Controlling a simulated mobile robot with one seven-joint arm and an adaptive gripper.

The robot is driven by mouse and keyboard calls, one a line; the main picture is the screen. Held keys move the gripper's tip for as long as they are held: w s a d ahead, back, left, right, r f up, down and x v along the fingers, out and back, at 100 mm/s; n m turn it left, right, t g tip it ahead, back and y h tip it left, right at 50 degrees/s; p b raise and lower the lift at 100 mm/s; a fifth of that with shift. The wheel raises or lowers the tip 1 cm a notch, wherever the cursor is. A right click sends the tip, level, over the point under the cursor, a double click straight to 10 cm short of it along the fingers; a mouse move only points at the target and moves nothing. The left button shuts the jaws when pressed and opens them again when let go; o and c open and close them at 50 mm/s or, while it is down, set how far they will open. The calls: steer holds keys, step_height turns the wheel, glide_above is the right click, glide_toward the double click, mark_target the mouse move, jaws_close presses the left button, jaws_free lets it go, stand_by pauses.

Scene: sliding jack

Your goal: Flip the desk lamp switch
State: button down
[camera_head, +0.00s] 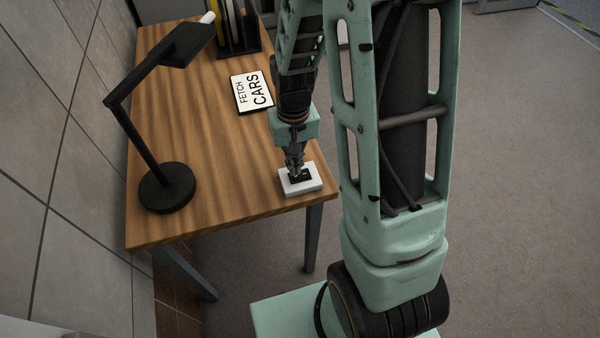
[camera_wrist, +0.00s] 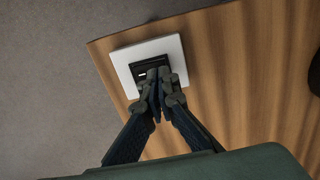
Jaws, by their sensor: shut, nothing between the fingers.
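A black desk lamp (camera_head: 166,188) with a round base and a bent arm stands on the left side of the table in the head view. A white switch plate (camera_head: 312,185) with a black rocker lies flat at the table's near right corner. In the wrist view the plate (camera_wrist: 124,66) shows with its black rocker (camera_wrist: 142,68) partly hidden by my fingers. My gripper (camera_head: 295,170) is shut and empty, pointing down over the switch. In the wrist view its fingertips (camera_wrist: 158,76) overlap the rocker. I cannot tell whether they touch it.
The wooden table (camera_head: 215,145) is mostly bare between lamp and switch. A white sign (camera_head: 252,91) reading "FETCH CARS" lies farther back. A dark holder (camera_head: 238,48) with upright items stands at the far end. A tiled wall (camera_head: 60,150) runs along the left.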

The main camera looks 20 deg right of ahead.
steer(key=shift+f+b, duration=0.7)
steer(key=shift+f, duration=0.25)
stand_by(0.3)
steer(key=shift+r, duration=0.1)
steer(key=shift+r+p, duration=2.75)
steer(key=shift+r, duration=0.75)
